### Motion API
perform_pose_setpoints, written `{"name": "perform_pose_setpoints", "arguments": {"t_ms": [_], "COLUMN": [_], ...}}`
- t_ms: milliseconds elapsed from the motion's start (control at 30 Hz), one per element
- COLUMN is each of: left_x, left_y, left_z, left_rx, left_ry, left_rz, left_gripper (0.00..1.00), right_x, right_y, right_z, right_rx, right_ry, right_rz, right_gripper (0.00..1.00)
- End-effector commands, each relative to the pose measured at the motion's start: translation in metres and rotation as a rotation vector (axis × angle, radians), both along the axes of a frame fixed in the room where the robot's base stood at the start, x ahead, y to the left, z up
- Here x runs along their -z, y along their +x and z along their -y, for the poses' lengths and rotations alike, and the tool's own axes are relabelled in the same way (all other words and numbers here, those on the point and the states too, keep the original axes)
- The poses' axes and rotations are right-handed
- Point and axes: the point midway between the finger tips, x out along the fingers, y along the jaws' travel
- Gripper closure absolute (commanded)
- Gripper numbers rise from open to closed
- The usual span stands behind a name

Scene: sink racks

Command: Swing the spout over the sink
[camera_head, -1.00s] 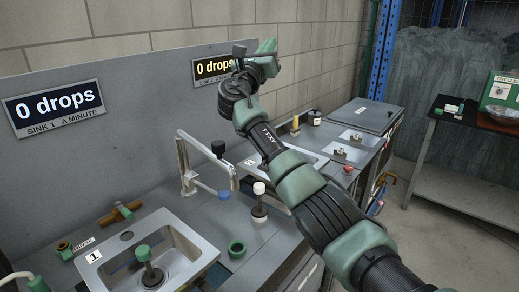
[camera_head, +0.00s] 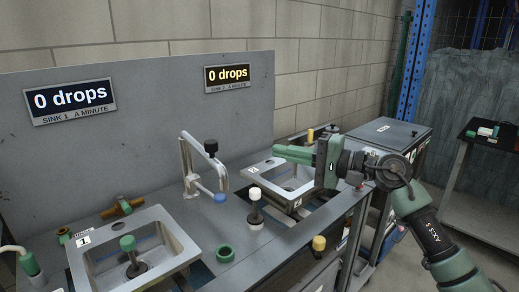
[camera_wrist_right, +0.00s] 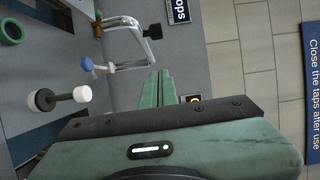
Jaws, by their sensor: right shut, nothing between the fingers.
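The spout (camera_head: 187,163) is a chrome swing pipe standing on the counter between the two sinks, with a black knob and a blue tip. It does not appear to overhang either basin. Sink 1 (camera_head: 180,240) is at the lower left with a green-topped plug in it. Sink 2 (camera_head: 298,197) is further back right. My right gripper (camera_head: 277,152) is shut and empty, pointing left above sink 2, apart from the spout. In the wrist view the shut fingers (camera_wrist_right: 157,75) point toward the spout (camera_wrist_right: 125,22), with the blue tip on their left. My left gripper is not in view.
A white-topped black plug (camera_head: 255,205) stands on the counter between spout and sink 2. A green ring (camera_head: 225,252) lies in front. Display boards (camera_head: 72,98) reading 0 drops hang behind. A yellow-topped item (camera_head: 318,243) is at the front edge.

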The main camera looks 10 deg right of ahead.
Motion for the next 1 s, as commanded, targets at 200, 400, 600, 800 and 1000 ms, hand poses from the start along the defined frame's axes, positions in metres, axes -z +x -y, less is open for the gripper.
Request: {"name": "perform_pose_setpoints", "arguments": {"t_ms": [200, 400, 600, 800, 1000], "left_x": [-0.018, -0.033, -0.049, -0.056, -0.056], "left_y": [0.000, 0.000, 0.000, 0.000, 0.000], "left_z": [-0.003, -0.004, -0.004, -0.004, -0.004], "left_rx": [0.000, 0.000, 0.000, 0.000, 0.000], "left_ry": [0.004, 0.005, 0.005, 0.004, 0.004], "left_rz": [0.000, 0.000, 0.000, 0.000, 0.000], "left_gripper": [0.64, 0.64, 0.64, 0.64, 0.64], "right_x": [-0.006, -0.007, -0.006, -0.003, -0.002], "right_y": [0.020, 0.044, 0.047, 0.044, 0.044], "right_z": [-0.033, -0.069, -0.101, -0.117, -0.119], "right_rx": [-0.003, -0.002, -0.003, 0.000, 0.001], "right_ry": [0.008, 0.009, 0.005, 0.006, 0.005], "right_rz": [-0.001, -0.003, 0.000, -0.001, 0.000], "right_gripper": [1.00, 1.00, 1.00, 1.00, 1.00]}}
